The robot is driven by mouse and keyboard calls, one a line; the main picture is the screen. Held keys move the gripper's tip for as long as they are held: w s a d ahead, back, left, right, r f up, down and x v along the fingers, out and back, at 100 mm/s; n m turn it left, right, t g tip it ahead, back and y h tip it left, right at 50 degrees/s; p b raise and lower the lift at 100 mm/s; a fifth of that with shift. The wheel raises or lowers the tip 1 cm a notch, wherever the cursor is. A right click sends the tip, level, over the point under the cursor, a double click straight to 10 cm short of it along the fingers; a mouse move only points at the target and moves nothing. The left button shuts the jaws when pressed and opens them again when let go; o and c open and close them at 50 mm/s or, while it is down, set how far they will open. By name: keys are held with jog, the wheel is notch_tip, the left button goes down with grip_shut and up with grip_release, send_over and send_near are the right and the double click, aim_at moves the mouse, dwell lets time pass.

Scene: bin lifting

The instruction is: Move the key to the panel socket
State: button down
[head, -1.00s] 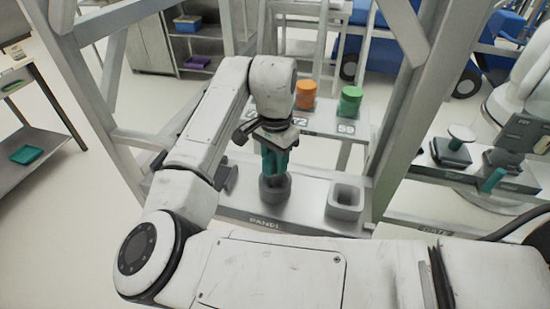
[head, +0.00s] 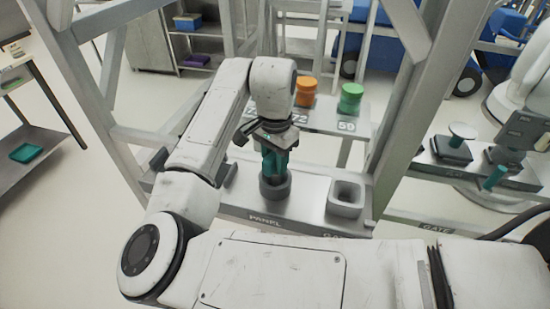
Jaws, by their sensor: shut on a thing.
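The teal key (head: 272,163) stands upright in my gripper (head: 274,150), which is shut on it from above. Right below it is a dark round socket (head: 275,190) on the grey shelf marked PANEL (head: 240,203). The lower end of the key meets the socket's opening in the picture. I cannot tell whether it is inside or just above the rim. My gripper and wrist hide the key's top.
A square hollow grey block (head: 345,199) stands right of the socket. Orange (head: 306,92) and green (head: 350,98) canisters stand on a shelf behind. Frame posts (head: 85,85) rise at both sides.

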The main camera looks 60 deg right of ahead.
jog(key=shift+f+b, duration=0.3)
jog(key=shift+f, duration=0.4)
dwell(0.4)
jog(key=c, duration=0.7)
grip_release()
jog(key=shift+o, duration=0.4)
jog(key=o, duration=0.5)
jog(key=shift+r, duration=0.1)
jog(key=shift+r+p, duration=4.2)
jog(key=shift+r, duration=0.25)
